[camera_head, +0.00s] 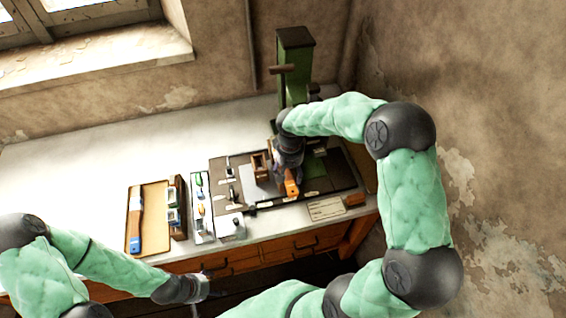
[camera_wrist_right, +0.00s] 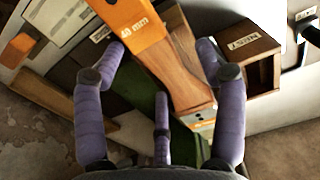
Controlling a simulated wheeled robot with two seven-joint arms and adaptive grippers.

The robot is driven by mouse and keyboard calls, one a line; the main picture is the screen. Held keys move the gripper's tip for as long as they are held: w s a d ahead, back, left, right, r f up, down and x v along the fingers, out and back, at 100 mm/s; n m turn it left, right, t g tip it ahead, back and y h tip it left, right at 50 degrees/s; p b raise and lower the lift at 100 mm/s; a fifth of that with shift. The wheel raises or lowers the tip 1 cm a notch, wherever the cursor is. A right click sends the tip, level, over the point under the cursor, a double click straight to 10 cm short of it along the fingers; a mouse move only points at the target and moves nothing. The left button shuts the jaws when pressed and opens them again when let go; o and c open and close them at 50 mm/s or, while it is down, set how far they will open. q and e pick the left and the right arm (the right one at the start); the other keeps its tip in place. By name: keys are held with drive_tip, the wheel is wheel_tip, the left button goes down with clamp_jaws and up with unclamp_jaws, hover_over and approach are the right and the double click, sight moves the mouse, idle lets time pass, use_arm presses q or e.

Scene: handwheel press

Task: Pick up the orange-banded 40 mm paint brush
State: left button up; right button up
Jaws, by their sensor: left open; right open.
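The orange-banded 40 mm brush (camera_wrist_right: 146,38) shows in the right wrist view, with an orange band marked 40 MM and a wooden handle. In the head view its orange part (camera_head: 292,187) shows just below my right gripper. My right gripper (camera_wrist_right: 158,72) is open, with its fingers on either side of the wooden handle; I cannot tell whether they touch it. The right hand hides much of the brush in the head view. My left gripper (camera_head: 201,289) is open and empty in front of the bench edge, away from the brush.
A green press (camera_head: 294,65) stands behind the right hand. A wooden block marked NEST (camera_wrist_right: 243,55) is close beside the right fingers. A tan board (camera_head: 134,240) with a blue-and-white item and a tool tray (camera_head: 201,231) lie to the left. The bench (camera_head: 75,170) is clear at the back left.

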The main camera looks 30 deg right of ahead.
clamp_jaws()
